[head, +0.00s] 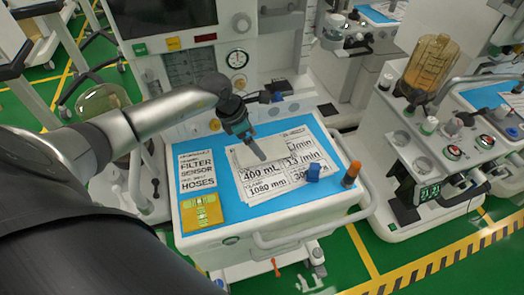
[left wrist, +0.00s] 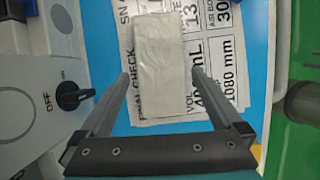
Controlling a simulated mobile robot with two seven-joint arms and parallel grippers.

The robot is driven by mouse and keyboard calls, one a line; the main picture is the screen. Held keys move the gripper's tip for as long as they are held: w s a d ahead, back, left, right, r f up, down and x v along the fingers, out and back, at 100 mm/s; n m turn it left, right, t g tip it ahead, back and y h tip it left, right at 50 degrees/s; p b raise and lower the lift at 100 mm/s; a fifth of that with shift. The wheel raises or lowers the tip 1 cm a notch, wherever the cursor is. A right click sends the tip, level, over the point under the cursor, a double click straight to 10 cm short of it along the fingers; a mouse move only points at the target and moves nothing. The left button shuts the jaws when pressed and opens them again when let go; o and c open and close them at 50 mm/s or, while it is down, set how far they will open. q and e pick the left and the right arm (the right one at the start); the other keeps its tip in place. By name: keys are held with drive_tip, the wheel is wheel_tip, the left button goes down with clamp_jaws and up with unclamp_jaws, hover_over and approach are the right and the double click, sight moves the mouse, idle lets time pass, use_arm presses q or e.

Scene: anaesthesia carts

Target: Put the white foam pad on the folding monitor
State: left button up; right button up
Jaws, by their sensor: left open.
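The white foam pad (left wrist: 162,50) is a pale, flat rectangle lying over printed sheets on a blue-topped cart; in the head view the pad (head: 270,149) is partly hidden by my gripper. My left gripper (head: 258,152) is open above it, pointing down. In the left wrist view the gripper's fingertips (left wrist: 160,76) stand on either side of the pad, apart from its long edges. Which thing is the folding monitor is not certain; a dark screen (head: 165,14) stands at the top of the central machine. My right gripper is not in view.
A machine with an amber canister (head: 430,62) stands to the right. A black knob (left wrist: 70,95) is left of the gripper.

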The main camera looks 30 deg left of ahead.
sight(260, 146)
use_arm(q)
drive_tip(key=x, duration=0.3)
drive_tip(key=shift+f, duration=0.1)
drive_tip(key=c, duration=1.2)
wheel_tip(260, 146, up, 20)
drive_tip(key=s+d+f+m+g+y+b, duration=0.1)
drive_tip(key=s+d+m+g, duration=0.3)
drive_tip(key=m, duration=1)
drive_tip(key=s+d+f+m+g+y+b, duration=0.2)
drive_tip(key=s+d+m+g+b, duration=0.2)
drive_tip(key=d+m, duration=0.5)
drive_tip(key=s+m, duration=0.2)
drive_tip(key=m, duration=0.3)
drive_tip(key=shift+s+b, duration=0.35)
